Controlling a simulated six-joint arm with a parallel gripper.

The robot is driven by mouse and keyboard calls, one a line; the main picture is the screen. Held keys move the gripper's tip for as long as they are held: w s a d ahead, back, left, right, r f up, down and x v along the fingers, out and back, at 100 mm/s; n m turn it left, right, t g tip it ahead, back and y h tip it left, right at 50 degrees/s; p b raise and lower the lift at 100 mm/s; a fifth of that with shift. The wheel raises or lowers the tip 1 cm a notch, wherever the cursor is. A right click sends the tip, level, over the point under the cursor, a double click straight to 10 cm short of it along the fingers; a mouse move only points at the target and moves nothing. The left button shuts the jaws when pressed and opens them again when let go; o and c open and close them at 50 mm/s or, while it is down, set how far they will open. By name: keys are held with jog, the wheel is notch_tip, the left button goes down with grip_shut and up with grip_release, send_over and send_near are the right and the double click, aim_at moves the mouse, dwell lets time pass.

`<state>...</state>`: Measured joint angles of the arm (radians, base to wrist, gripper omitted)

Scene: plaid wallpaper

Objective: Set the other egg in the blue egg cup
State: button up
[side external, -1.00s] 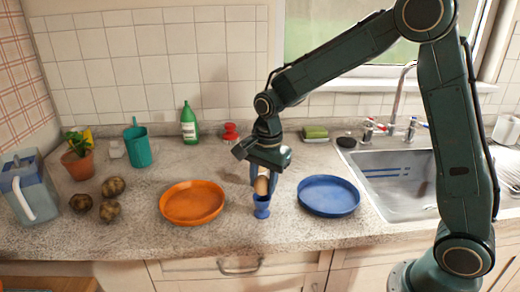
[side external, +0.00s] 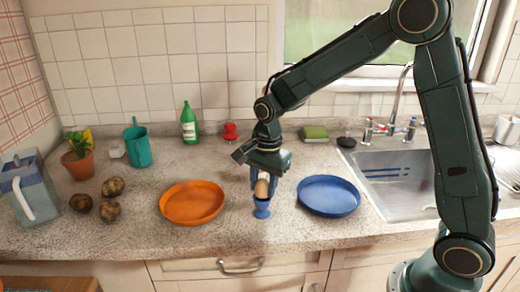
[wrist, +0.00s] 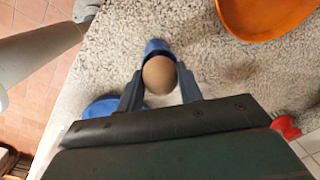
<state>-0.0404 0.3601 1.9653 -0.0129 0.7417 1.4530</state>
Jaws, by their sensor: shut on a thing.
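A brown egg (side external: 261,189) is between the fingers of my gripper (side external: 262,186), directly above the blue egg cup (side external: 262,208). The egg's lower end is at the cup's rim; I cannot tell whether it rests in the cup. In the wrist view the egg (wrist: 159,75) sits between the two fingers of my gripper (wrist: 160,85), and it hides most of the blue egg cup (wrist: 156,46). The egg cup stands upright on the counter. No second egg is in view.
An orange plate (side external: 192,203) lies left of the egg cup and a blue plate (side external: 328,196) lies right of it. Potatoes (side external: 111,210), a flower pot (side external: 78,164) and a jug (side external: 30,190) stand farther left. The sink (side external: 395,185) is at the right.

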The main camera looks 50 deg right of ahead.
aim_at(267, 184)
jog(key=shift+f, duration=0.5)
dwell(0.5)
jog(key=o, duration=0.7)
jog(key=r, duration=0.9)
jog(key=s+r, duration=0.1)
jog(key=r, duration=0.3)
jog(key=shift+d+r, duration=0.1)
jog(key=shift+r, duration=0.3)
jog(key=shift+s, duration=0.1)
